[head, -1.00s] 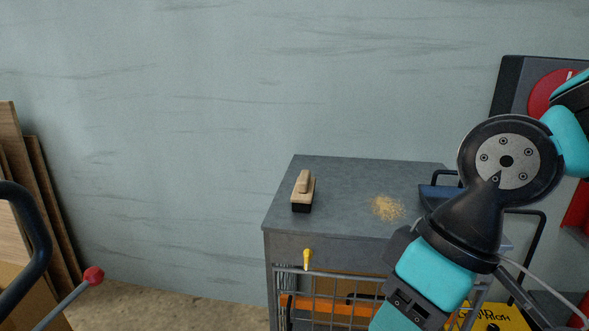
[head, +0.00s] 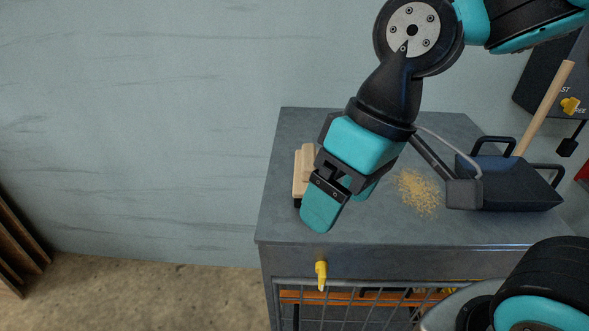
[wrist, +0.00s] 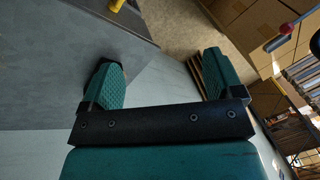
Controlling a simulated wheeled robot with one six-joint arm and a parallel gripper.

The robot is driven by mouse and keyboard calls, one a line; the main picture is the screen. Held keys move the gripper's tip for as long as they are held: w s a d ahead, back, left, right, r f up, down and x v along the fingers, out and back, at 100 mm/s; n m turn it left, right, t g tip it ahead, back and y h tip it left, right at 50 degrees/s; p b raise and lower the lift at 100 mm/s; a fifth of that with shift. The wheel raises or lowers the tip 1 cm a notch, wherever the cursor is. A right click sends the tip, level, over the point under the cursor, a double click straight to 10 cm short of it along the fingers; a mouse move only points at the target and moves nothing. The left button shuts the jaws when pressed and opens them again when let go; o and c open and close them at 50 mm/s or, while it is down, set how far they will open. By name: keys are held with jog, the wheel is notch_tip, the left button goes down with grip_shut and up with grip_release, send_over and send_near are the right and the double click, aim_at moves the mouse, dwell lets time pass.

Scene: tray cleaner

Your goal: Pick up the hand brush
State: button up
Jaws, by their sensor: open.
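The hand brush (head: 299,172), with a pale wooden body and dark underside, stands on the grey cabinet top (head: 290,222) near its left edge in the head view. My gripper (head: 345,208) is in front of the brush and to its right in that view, and hides the brush's right part. In the wrist view, the teal fingers of my gripper (wrist: 163,75) are wide apart with nothing between them. I cannot make out the brush in the wrist view.
A pile of yellowish crumbs (head: 418,192) lies right of my gripper. A dark dustpan (head: 515,185) with a wooden-handled tool behind it is further right. A yellow hook (head: 321,275) sticks out from the cabinet front. Cardboard boxes (wrist: 250,25) show in the wrist view.

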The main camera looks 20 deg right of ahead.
jog(key=w+d+r+m+h+p, duration=0.1)
jog(key=w+d+r+m+p, duration=0.2)
jog(key=w, duration=0.6)
jog(key=m+h+p, duration=0.3)
jog(key=m+p, duration=0.1)
jog(key=m, duration=0.3)
send_near(308, 154)
jog(key=shift+m, duration=0.3)
notch_tip(308, 154, down, 8)
jog(key=shift+s+d+r+p, duration=0.1)
jog(key=shift+d+r+p, duration=0.1)
jog(key=shift+p, duration=0.55)
jog(key=shift+f+p, duration=1)
jog(key=shift+f, duration=1.6)
jog(key=c, duration=1.1)
jog(key=shift+r, duration=0.1)
notch_tip(308, 154, up, 20)
jog(key=b, duration=0.3)
